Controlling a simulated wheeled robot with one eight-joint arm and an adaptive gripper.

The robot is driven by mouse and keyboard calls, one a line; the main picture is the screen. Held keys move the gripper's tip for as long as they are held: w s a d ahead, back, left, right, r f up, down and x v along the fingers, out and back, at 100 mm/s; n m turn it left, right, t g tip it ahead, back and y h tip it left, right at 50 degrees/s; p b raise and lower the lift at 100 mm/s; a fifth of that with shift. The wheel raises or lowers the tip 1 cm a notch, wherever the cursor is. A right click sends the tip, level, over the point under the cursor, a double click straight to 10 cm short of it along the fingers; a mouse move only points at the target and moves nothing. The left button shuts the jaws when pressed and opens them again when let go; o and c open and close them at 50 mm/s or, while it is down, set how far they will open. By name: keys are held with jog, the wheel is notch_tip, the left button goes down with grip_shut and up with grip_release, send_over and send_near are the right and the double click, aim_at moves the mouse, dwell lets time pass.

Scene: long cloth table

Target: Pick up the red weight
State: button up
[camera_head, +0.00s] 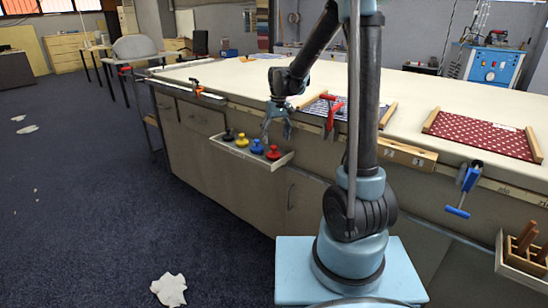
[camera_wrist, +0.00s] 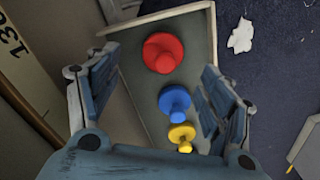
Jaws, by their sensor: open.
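The red weight (camera_head: 273,153) is a knobbed disc at the right end of a small tray (camera_head: 283,162) on the front of the long table. In the wrist view the red weight (camera_wrist: 163,53) stands upright in the tray (camera_wrist: 199,22), beyond my fingertips. My gripper (camera_head: 277,131) is open and empty above the tray; in the wrist view its two fingers (camera_wrist: 160,88) are spread apart. The blue weight (camera_wrist: 175,103) and yellow weight (camera_wrist: 181,137) lie closer to the gripper's palm.
The blue weight (camera_head: 257,146), yellow weight (camera_head: 241,140) and a black weight (camera_head: 228,135) share the tray. A red clamp (camera_head: 332,115) is on the table edge right of my gripper. Paper scraps (camera_head: 169,289) lie on the otherwise clear floor.

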aim_at(274, 146)
jog(key=shift+s+a+f, duration=0.1)
jog(key=shift+a+f, duration=0.1)
jog(key=shift+f, duration=1.6)
jog(key=shift+a+f, duration=0.2)
jog(key=shift+f, duration=1.55)
jog(key=c, duration=1.5)
